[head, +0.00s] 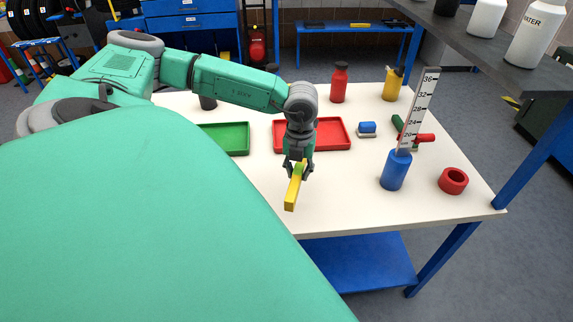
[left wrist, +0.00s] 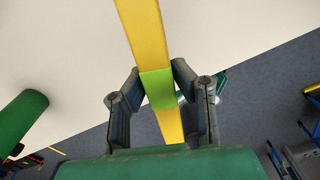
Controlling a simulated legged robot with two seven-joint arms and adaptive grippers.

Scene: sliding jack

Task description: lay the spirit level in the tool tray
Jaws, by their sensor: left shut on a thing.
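The spirit level (head: 292,193) is a yellow bar with a green middle section; it also shows large in the left wrist view (left wrist: 145,35). My left gripper (head: 299,168) is shut on its green middle, with a finger on each side in the left wrist view (left wrist: 158,80). The level appears held above the table near its front edge. A red tray (head: 336,147) lies just behind the gripper, partly hidden by my left wrist. A green tray (head: 236,153) lies to its left, partly hidden by my arm. My right gripper is not in view.
On the white table (head: 345,205) stand a blue cylinder (head: 396,170) by an upright scale (head: 423,100), a red ring (head: 453,180), a blue-topped block (head: 367,129), a red bottle (head: 339,83) and a yellow bottle (head: 393,84). A dark shelf (head: 480,50) overhangs the right side.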

